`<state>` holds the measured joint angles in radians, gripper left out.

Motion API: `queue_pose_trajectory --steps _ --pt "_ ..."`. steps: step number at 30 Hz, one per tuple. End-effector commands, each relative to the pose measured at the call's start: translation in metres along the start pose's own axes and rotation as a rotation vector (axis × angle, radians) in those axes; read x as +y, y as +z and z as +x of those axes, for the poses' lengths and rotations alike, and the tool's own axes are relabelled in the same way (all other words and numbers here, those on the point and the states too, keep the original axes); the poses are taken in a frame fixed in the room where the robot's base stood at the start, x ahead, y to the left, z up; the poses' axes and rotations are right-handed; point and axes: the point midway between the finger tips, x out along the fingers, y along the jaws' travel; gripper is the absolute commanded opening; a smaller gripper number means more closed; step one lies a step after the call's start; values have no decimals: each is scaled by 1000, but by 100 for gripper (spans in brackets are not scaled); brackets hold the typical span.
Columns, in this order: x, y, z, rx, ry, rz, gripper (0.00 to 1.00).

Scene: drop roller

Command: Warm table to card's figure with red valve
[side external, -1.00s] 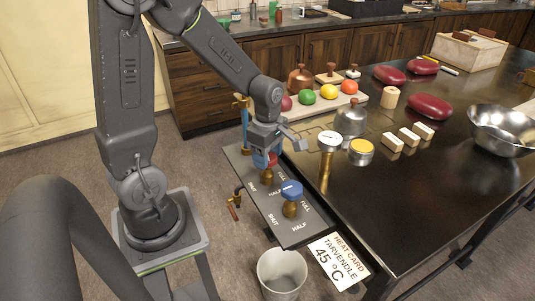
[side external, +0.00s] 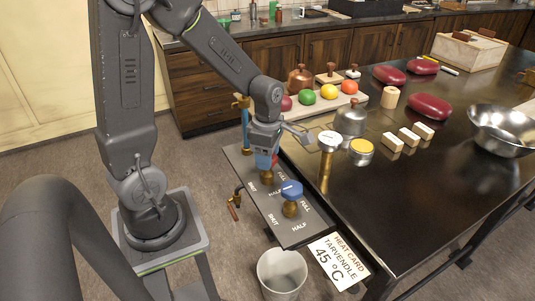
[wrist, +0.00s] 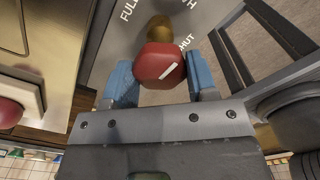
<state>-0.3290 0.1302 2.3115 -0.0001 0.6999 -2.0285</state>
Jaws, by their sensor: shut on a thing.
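The red valve (wrist: 155,72) has a red knob with a white pointer line, on a brass stem. My gripper (wrist: 161,83) is shut on it, one blue finger on each side. In the side view my gripper (side external: 266,158) points down over the panel and hides most of the red knob; the brass stem (side external: 267,177) shows below.
A blue valve (side external: 291,189) stands on the same grey panel (side external: 296,232), marked SHUT, HALF and FULL. A metal bucket (side external: 281,273) is on the floor below. A yellow-topped tin (side external: 362,149), pale blocks (side external: 409,138) and a steel bowl (side external: 502,130) are on the table.

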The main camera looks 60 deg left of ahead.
Motion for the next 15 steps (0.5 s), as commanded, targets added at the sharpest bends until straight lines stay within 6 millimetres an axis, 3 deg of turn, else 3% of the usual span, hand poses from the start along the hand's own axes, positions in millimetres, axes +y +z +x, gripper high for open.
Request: queue_pose_trajectory --steps 2,3,10,15 --pt "0 0 0 0 0 1 29" --pt "0 0 0 0 0 1 56" --pt "0 0 0 0 0 1 78" --pt "0 0 0 0 0 1 78"
